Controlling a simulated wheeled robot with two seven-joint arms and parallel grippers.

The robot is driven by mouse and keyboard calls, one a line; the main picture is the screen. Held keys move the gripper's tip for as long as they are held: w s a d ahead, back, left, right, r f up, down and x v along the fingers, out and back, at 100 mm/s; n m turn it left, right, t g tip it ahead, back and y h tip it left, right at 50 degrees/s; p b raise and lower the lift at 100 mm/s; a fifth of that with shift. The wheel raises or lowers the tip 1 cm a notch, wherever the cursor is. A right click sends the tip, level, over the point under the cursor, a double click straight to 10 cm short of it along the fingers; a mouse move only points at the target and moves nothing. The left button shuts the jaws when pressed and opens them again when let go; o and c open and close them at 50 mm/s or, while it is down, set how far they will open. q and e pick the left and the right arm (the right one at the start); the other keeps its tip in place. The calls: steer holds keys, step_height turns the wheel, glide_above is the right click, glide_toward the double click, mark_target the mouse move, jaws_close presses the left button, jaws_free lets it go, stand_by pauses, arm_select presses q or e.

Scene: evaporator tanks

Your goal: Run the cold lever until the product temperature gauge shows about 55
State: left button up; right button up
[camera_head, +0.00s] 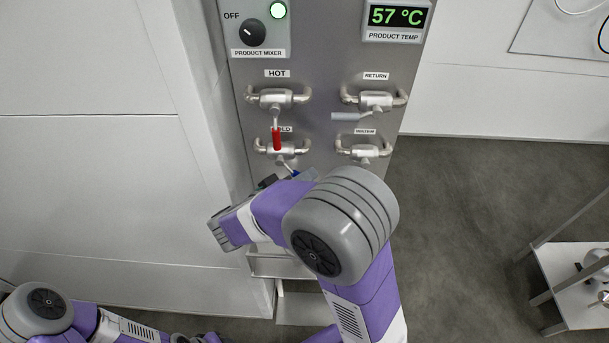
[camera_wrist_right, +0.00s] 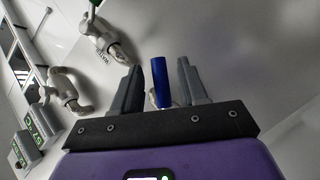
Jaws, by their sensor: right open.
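The product temperature gauge (camera_head: 397,16) reads 57 °C in green digits. The cold valve (camera_head: 283,149) is on the grey panel below the hot valve; its label is partly covered by the red hot lever. The blue cold lever (camera_wrist_right: 159,82) stands between the two fingers of my right gripper (camera_wrist_right: 160,85) in the right wrist view. The fingers are open, with gaps beside the lever. In the head view my right arm hides most of the cold lever and the right gripper (camera_head: 285,180). My left gripper is not visible; only part of my left arm shows at the bottom left.
The hot valve (camera_head: 275,98) has a red lever (camera_head: 277,138) hanging down close above my right gripper. The mixer knob (camera_head: 252,33) is at top left. A shelf stand (camera_head: 575,280) stands at far right.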

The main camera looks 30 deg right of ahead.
steer(key=shift+w+d+f, duration=0.2)
steer(key=shift+w+d, duration=0.15)
steer(key=shift+d, duration=0.05)
steer(key=shift+s+d, duration=0.2)
steer(key=shift+d, duration=0.05)
steer(key=shift+w, duration=0.1)
jaws_close()
